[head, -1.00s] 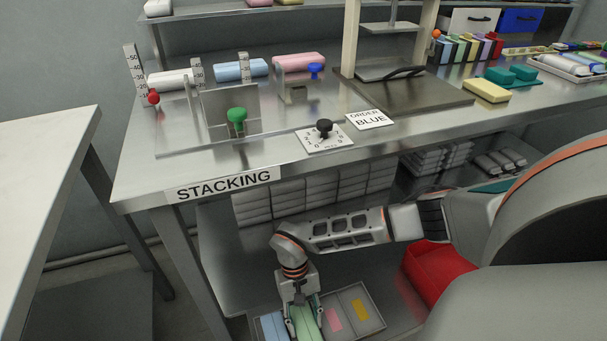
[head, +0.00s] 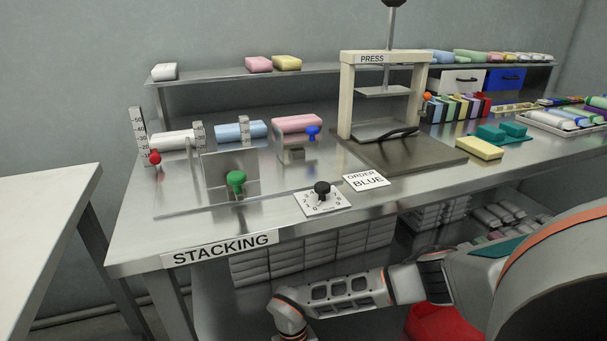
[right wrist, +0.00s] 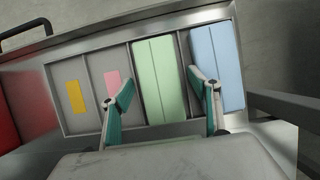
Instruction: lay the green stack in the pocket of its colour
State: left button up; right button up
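In the right wrist view the green stack (right wrist: 160,84) lies flat in a pocket of a grey divided tray (right wrist: 62,118). A blue stack (right wrist: 218,66) lies in the pocket to its right. To its left are two empty pockets with a pink label (right wrist: 113,82) and a yellow label (right wrist: 75,97). My right gripper (right wrist: 161,76) is open, one finger at each long side of the green stack, with a small gap seeming to show. The head view cuts off the tray and right gripper below its lower edge. My left gripper is not in view.
The steel bench (head: 130,240) stands above, with its STACKING sign (head: 220,248), dial (head: 322,200) and press (head: 385,95). White stacked packs (head: 300,250) sit beneath it. A red bin (head: 440,325) is beside my right arm. A dark handle (right wrist: 25,32) shows at upper left in the wrist view.

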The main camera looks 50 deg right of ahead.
jog(key=v, duration=1.2)
jog(key=shift+s, duration=0.1)
dwell(0.4)
